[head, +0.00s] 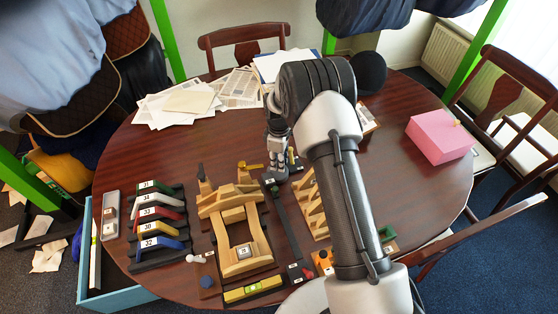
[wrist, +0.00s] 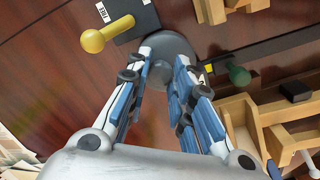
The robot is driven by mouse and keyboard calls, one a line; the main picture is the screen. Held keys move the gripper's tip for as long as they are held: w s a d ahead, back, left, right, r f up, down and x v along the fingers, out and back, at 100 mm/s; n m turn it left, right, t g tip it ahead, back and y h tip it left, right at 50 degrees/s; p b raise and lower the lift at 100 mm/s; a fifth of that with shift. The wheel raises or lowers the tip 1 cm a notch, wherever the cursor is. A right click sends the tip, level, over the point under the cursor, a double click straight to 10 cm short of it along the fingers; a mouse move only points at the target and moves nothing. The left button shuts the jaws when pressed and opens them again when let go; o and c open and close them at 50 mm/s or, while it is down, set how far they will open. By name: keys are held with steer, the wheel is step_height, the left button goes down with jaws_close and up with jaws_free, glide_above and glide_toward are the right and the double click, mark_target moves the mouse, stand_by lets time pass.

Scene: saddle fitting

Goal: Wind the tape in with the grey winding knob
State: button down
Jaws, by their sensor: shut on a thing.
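My gripper (head: 278,172) is low over the table behind the wooden saddle frame. In the wrist view its blue-padded fingers (wrist: 164,78) are closed around the grey winding knob (wrist: 161,74). A wider grey round part (wrist: 158,43) shows just beyond the fingertips. In the head view my gripper hides the knob. A long dark strip (head: 287,222) runs from near my gripper toward the front of the table; I cannot tell whether it is the tape. A green knob (wrist: 239,76) stands beside the strip, near my fingers.
A yellow knob (wrist: 96,40) stands near my gripper by a labelled black plate. The wooden saddle frame (head: 262,243) is to the left, a stepped wooden rack (head: 309,205) to the right. A rack of numbered coloured pieces (head: 158,226), papers (head: 178,104) and a pink box (head: 438,139) lie farther off.

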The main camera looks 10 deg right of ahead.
steer(key=shift+m, duration=1.1)
steer(key=c, duration=1.4)
jaws_free()
steer(key=shift+o, duration=0.2)
step_height(320, 180, up, 12)
